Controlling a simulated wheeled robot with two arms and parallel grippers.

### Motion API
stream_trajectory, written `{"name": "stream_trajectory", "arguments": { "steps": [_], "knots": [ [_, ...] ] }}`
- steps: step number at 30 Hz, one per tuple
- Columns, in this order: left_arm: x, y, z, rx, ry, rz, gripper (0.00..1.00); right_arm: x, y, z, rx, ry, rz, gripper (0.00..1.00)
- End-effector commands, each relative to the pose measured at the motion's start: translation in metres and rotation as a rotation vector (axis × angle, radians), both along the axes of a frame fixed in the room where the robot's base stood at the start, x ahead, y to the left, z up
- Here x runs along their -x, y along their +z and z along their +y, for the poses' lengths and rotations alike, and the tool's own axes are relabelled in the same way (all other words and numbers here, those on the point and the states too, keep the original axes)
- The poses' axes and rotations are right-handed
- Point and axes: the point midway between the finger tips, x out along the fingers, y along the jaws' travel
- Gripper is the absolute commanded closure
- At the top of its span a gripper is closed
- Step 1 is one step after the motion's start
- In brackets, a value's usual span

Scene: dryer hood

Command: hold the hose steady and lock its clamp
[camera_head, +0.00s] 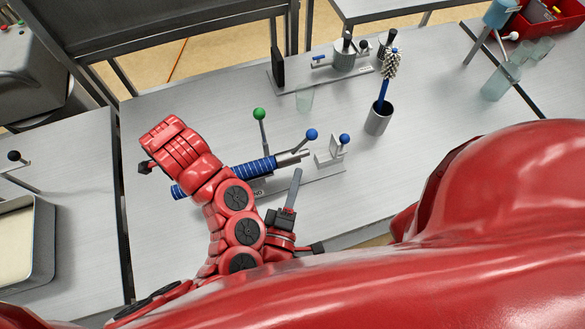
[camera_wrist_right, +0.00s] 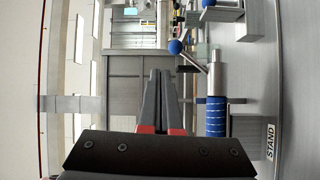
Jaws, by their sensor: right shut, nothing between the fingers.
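The blue ribbed hose (camera_head: 255,168) lies along a low metal stand (camera_head: 325,180), its right end against a metal pipe (camera_head: 294,158). A lever with a blue ball (camera_head: 312,134) rises at the pipe; it also shows in the right wrist view (camera_wrist_right: 176,46). A green-ball lever (camera_head: 259,114) stands behind the hose. I cannot tell which lever belongs to the clamp. My right gripper (camera_head: 296,174) is shut and empty, in front of the pipe and apart from it. In the right wrist view, the hose (camera_wrist_right: 216,117) is right of its fingers (camera_wrist_right: 159,75). My left arm covers the hose's left part; its fingers are hidden.
A second blue-ball lever (camera_head: 344,139) on a bracket stands right of the pipe. Behind are a clear cup (camera_head: 305,97), a grey cup (camera_head: 378,121) with a brush, and another fixture (camera_head: 345,56). The table's middle right is bare. A tray (camera_head: 43,270) is at left.

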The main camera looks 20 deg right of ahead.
Motion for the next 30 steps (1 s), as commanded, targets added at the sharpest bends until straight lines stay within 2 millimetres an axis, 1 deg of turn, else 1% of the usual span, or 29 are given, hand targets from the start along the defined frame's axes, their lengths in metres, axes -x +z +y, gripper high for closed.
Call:
{"name": "stream_trajectory", "arguments": {
  "steps": [2,5,8,9,13,17,21,25,27,30],
  "knots": [
    [0.000,0.000,0.001,-0.001,0.001,0.001,1.00,-0.006,0.007,-0.008,-0.010,0.012,-0.081,1.00],
    [0.001,0.000,0.001,-0.001,0.001,0.001,1.00,-0.017,0.020,-0.021,-0.038,0.070,-0.253,1.00],
    [0.001,0.000,0.001,-0.001,0.001,0.002,1.00,-0.026,0.034,-0.034,-0.076,0.193,-0.444,1.00],
    [0.001,0.000,0.001,-0.001,0.001,0.001,1.00,-0.029,0.038,-0.037,-0.097,0.261,-0.510,1.00],
    [0.000,0.000,0.001,-0.001,0.001,0.001,1.00,-0.031,0.040,-0.048,-0.177,0.505,-0.640,1.00],
    [0.000,0.000,0.000,-0.001,0.001,0.001,1.00,-0.027,0.025,-0.057,-0.283,0.747,-0.642,1.00],
    [0.000,0.000,0.000,-0.001,0.000,0.001,1.00,-0.016,0.002,-0.068,-0.413,0.931,-0.553,1.00],
    [0.000,0.000,0.000,0.000,0.000,0.001,1.00,-0.007,-0.017,-0.077,-0.509,1.018,-0.460,1.00],
    [0.000,0.000,0.000,0.000,0.000,0.001,1.00,-0.004,-0.024,-0.081,-0.543,1.041,-0.427,1.00],
    [0.000,0.000,0.000,0.000,0.000,0.001,1.00,-0.003,-0.028,-0.083,-0.570,1.053,-0.404,1.00]
  ]
}}
